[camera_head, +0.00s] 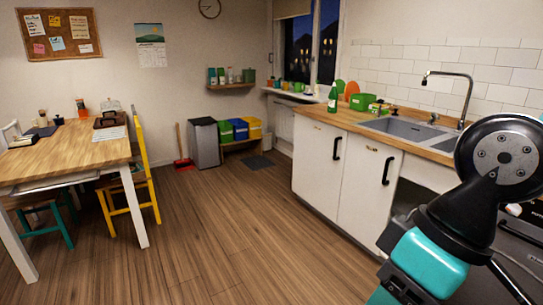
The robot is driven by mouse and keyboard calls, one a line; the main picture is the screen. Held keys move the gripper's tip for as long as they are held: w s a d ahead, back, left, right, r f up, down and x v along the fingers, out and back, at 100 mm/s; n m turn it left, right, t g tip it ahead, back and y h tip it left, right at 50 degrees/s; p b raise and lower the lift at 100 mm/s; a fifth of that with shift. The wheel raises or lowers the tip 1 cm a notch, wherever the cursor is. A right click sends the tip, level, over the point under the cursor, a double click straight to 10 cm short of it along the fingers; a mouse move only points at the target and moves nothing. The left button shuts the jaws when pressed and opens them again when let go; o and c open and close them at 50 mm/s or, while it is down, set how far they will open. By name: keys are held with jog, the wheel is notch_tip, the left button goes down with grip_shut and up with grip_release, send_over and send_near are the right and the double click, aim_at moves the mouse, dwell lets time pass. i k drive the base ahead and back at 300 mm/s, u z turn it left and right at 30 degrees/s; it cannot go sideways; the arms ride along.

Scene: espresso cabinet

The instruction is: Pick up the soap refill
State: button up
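I cannot tell for sure which item is the soap refill. A green bottle with a pale label (333,97) stands upright at the back end of the wooden counter and may be it. Small bottles and containers also stand on the wall shelf (231,86), too small to identify. My arm's black and teal links fill the lower right of the head view. My gripper's fingers are not in view.
The counter (345,113) holds a green box (362,102) and a sink (405,129). At left stand a wooden table (70,155) and a yellow chair (140,180). Bins (205,143) stand at the far wall. The middle floor (220,220) is clear.

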aim_at(334, 96)
jog(key=z, duration=0.1)
jog(key=i, duration=4.45)
jog(key=z, duration=0.05)
